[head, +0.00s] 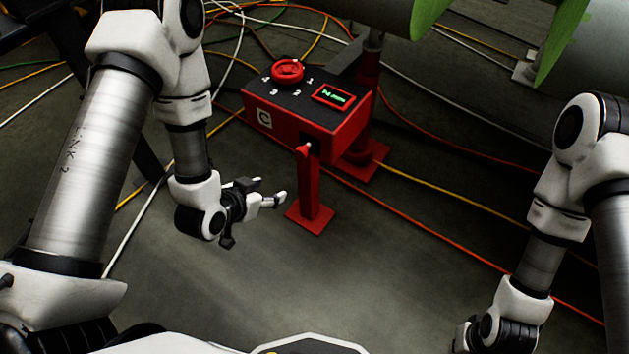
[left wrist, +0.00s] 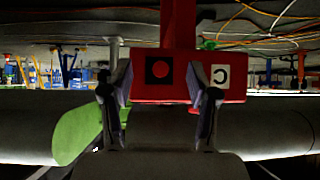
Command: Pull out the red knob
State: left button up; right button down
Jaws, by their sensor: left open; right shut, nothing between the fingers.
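The small red knob (head: 303,149) sticks out from a black patch on the front side of the red box (head: 262,117). In the left wrist view the red knob (left wrist: 160,69) shows face-on as a round disc on a black square. My left gripper (head: 268,190) is open and empty, to the lower left of the knob and apart from it. In the left wrist view the knob lies between the two fingers (left wrist: 160,84), beyond their tips. My right gripper is out of view; only my right arm shows at the right edge.
The box has a red handwheel (head: 287,70) and a green-lit display (head: 333,96) on top, and a white C label (head: 264,118). It stands on a red post (head: 307,190) with a foot plate. Cables cross the floor. Large green-edged cylinders (head: 479,20) are behind.

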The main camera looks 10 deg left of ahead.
aim_at(300, 154)
pick_arm(q)
jog(key=w+f+m+t+h+b, duration=0.15)
jog(key=w+f+t+b, duration=0.3)
jog(key=b, duration=0.45)
jog(key=w+d+t+b, duration=0.1)
jog(key=w+b, duration=0.1)
jog(key=w, duration=0.1)
jog(key=w+d+r+m+h+b, duration=0.1)
jog(key=w+b, duration=0.2)
jog(key=w+d+r+t+h+b, duration=0.1)
jog(key=w+d+b, duration=0.1)
jog(key=w+b, duration=0.1)
jog(key=shift+w+t, duration=0.35)
jog(key=shift+w, duration=0.25)
grip_shut()
pick_arm(e)
notch_tip(300, 154, down, 21)
